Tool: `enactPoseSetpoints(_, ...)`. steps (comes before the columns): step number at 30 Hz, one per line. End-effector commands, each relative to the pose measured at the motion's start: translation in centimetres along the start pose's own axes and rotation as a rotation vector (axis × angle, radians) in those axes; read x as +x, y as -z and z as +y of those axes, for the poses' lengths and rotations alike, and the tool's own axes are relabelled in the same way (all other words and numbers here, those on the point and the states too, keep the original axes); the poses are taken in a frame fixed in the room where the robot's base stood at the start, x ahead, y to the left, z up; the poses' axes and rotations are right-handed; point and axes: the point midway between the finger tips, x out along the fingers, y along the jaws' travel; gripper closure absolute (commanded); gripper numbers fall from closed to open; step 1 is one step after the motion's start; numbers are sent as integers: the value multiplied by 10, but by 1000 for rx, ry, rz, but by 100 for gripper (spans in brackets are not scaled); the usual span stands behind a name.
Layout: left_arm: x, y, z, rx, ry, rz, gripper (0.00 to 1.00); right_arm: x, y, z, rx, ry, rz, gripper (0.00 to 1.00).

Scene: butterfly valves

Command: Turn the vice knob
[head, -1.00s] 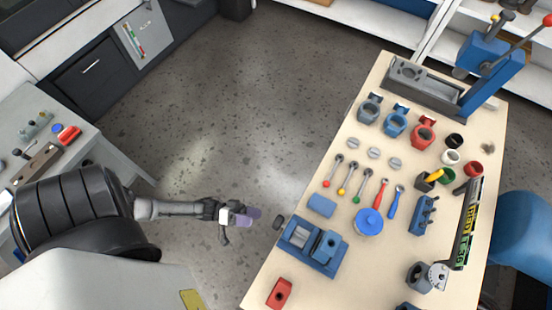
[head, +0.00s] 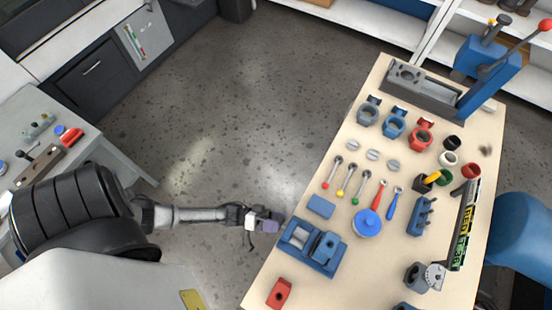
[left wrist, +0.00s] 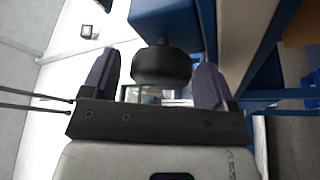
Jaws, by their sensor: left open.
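The blue vice (head: 313,247) sits at the left edge of the light workbench, in the lower middle of the head view. Its round dark knob (left wrist: 160,66) shows in the left wrist view, in front of a blue body. In the head view the knob is hidden by my left gripper (head: 270,222), which is at the vice's left side. My left gripper is open, with one purple-grey finger on each side of the knob. Gaps show between the fingers and the knob. My right gripper is not in view.
The workbench (head: 276,262) carries several valves, wrenches, a blue round lidded part (head: 367,224) and a red block (head: 279,293) near the vice. A blue lever press (head: 490,62) stands at its far end. The floor left of the bench is clear.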

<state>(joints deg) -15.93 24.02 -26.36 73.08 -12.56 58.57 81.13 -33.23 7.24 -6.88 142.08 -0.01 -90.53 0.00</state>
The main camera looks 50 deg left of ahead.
Motion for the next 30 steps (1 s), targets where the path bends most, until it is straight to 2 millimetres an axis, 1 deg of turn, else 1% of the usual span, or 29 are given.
enactPoseSetpoints(1, 0, 0, 0, 0, 0, 0, 20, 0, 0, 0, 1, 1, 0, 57)
enactPoseSetpoints(2, 0, 0, 0, 0, 0, 0, 23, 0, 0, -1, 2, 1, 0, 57)
enactPoseSetpoints(16, 0, 0, 0, 0, 0, 0, 68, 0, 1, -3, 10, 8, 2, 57)
enactPoseSetpoints(17, 0, 0, 0, 0, 0, 0, 69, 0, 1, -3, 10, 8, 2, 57)
enactPoseSetpoints(23, -1, 0, -1, 19, -7, 0, 69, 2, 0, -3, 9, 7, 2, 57)
enactPoseSetpoints(30, -1, -1, -3, 135, -56, 0, 69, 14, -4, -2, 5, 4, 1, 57)
